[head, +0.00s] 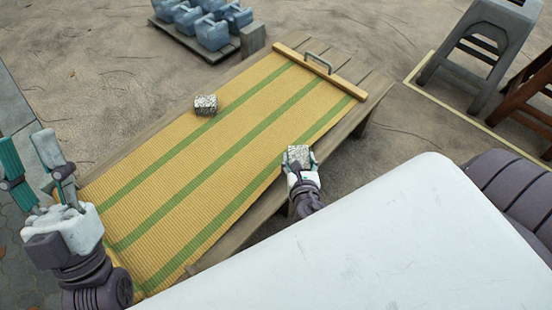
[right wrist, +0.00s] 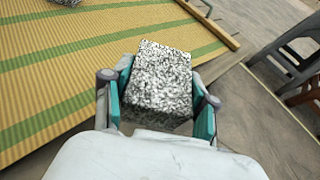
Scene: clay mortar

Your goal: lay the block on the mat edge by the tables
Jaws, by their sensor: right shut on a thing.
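A speckled black-and-white block (head: 298,154) is in my right gripper (head: 300,166), which is shut on it at the mat's right edge. The block also fills the middle of the right wrist view (right wrist: 158,82), between the teal finger pads. I cannot tell whether its underside touches the mat. The yellow mat (head: 190,165) with green stripes lies along a low wooden platform. A second speckled block (head: 206,104) sits on the mat's left side, away from both grippers. My left gripper (head: 28,158) is open and empty, left of the mat's near end.
A wooden bar (head: 335,78) with a metal handle (head: 318,62) crosses the mat's far end. Blue weights (head: 213,32) stand on a pallet at the back left. A grey stool (head: 492,45) and a brown stool (head: 528,95) stand at the right. Much of the mat is bare.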

